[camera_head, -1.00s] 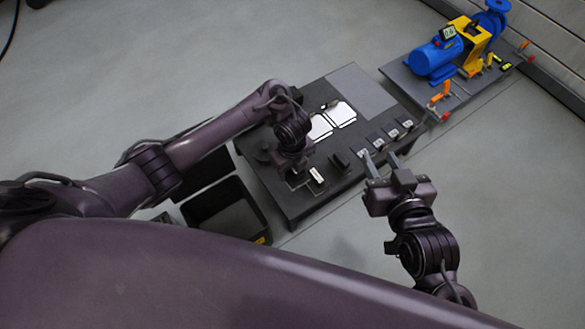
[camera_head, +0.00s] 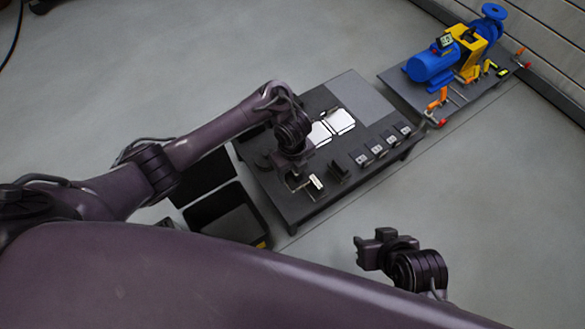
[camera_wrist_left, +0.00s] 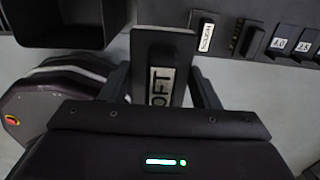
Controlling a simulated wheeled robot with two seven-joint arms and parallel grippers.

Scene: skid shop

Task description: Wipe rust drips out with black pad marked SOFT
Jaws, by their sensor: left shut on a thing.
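My left gripper (camera_head: 294,182) is low over the near left end of the dark table (camera_head: 300,218). In the left wrist view its fingers (camera_wrist_left: 160,90) are shut on a black pad (camera_wrist_left: 158,48) with a white label. The letters "OFT" show; the rest of the word is hidden at the gripper. A second black pad with a white label (camera_wrist_left: 206,36), reading something like "ROUGH", lies beside it; a white label also shows in the head view (camera_head: 316,182). I cannot make out rust drips. My right gripper (camera_head: 370,248) is off the table, its jaw opening unclear.
Two white panels (camera_head: 342,121) lie mid-table. Several small labelled blocks (camera_head: 379,150) line the right edge, and a dark block (camera_head: 338,170) stands near the pads. A black bin (camera_head: 262,222) is left of the table. A blue pump (camera_head: 432,67) stands on a skid behind.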

